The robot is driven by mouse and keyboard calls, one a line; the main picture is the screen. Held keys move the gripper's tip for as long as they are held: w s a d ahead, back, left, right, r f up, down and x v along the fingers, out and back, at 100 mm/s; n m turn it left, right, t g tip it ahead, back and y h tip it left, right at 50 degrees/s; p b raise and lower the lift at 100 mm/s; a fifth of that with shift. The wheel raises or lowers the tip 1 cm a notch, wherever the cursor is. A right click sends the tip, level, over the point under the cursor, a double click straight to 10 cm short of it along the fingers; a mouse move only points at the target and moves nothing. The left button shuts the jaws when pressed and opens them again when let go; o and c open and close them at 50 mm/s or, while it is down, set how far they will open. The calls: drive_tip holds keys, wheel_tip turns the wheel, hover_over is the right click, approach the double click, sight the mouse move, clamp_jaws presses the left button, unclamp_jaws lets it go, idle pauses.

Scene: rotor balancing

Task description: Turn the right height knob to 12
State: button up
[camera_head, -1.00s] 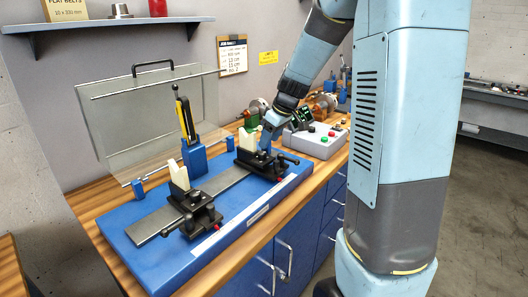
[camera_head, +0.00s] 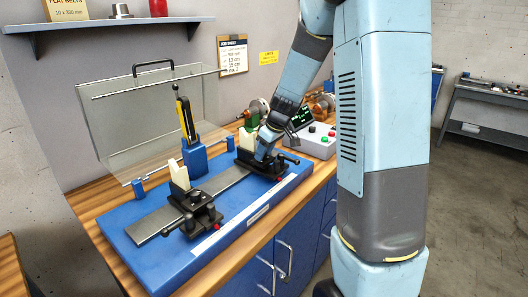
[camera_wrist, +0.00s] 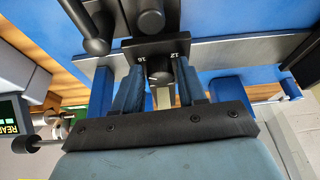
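The right height knob (camera_wrist: 159,72) is a small dark round knob on a black plate of the right support stand, with the marks 16 and 12 printed on either side. A light pointer line shows on it, near the middle between the marks. My gripper (camera_wrist: 158,76) has one finger on each side of the knob, with small gaps that look open. In the head view my gripper (camera_head: 263,150) is down at the right support stand (camera_head: 272,166), and the knob is hidden there. The left support stand (camera_head: 195,208) carries a cream V-block.
Both stands sit on a steel rail (camera_head: 160,221) on the blue base (camera_head: 150,262). A yellow-and-black lever post (camera_head: 186,120) and a clear guard (camera_head: 130,120) stand behind. A grey control box (camera_head: 314,143) with buttons is close on the right.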

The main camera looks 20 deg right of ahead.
drive_tip(key=c, duration=0.7)
drive_tip(key=shift+s+a+m+t+h, duration=0.15)
drive_tip(key=shift+m+h, duration=0.25)
drive_tip(key=shift+m, duration=0.65)
drive_tip(key=shift+w+m+t+h, duration=0.1)
drive_tip(key=shift+m+t+h, duration=0.25)
drive_tip(key=shift+m, duration=0.7)
drive_tip(key=o, duration=1)
drive_tip(key=shift+o, duration=0.2)
drive_tip(key=v, duration=1.3)
drive_tip(key=shift+r, duration=0.3)
drive_tip(key=shift+s, duration=0.1)
